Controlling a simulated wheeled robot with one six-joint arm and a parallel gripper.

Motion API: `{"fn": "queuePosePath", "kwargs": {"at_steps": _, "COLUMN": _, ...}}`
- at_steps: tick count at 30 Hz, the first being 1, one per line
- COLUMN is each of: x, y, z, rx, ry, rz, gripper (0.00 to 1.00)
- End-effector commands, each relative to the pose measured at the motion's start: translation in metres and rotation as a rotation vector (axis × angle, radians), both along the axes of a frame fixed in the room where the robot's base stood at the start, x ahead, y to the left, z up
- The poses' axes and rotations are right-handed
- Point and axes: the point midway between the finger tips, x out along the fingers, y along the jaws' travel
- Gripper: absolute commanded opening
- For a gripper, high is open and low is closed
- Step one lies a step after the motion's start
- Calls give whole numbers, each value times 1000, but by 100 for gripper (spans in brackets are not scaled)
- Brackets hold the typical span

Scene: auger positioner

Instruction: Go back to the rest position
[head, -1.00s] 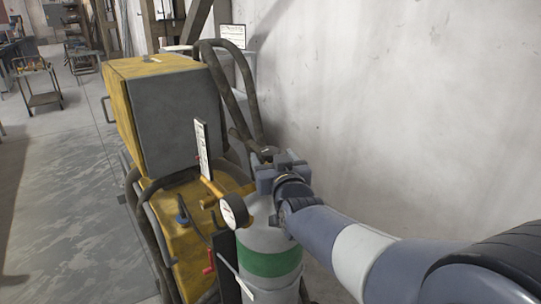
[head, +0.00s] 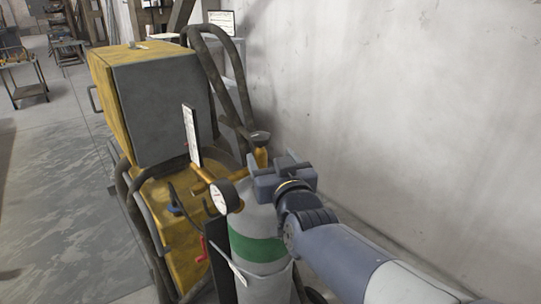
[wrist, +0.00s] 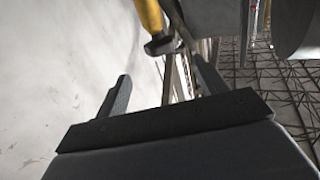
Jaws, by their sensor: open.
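A grey gas cylinder (head: 262,285) with a green band stands upright in the head view. Its brass valve (head: 261,155) has a dark handwheel (head: 260,136) on top. My gripper (head: 268,168) is beside the valve, just to its right, open and apart from the handwheel. In the wrist view, my open fingers (wrist: 164,86) have nothing between them. The brass valve (wrist: 150,14) and its dark handwheel (wrist: 162,45) show beyond the fingertips.
A round gauge (head: 225,197) and brass fittings sit left of the valve. A yellow and grey machine (head: 165,105) with thick hoses (head: 235,75) stands behind and left. A bare pale wall (head: 400,110) runs along the right. Open floor (head: 60,180) lies to the left.

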Motion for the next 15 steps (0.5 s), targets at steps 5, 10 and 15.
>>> {"fn": "queuePosePath", "kwargs": {"at_steps": 5, "x": 8, "y": 1, "z": 0, "rx": 0, "ry": 2, "rz": 0, "gripper": 68}}
{"fn": "queuePosePath", "kwargs": {"at_steps": 10, "x": 27, "y": 5, "z": -1, "rx": -2, "ry": 4, "rz": 0, "gripper": 68}}
{"fn": "queuePosePath", "kwargs": {"at_steps": 15, "x": 50, "y": 9, "z": 0, "rx": -1, "ry": 3, "rz": 0, "gripper": 68}}
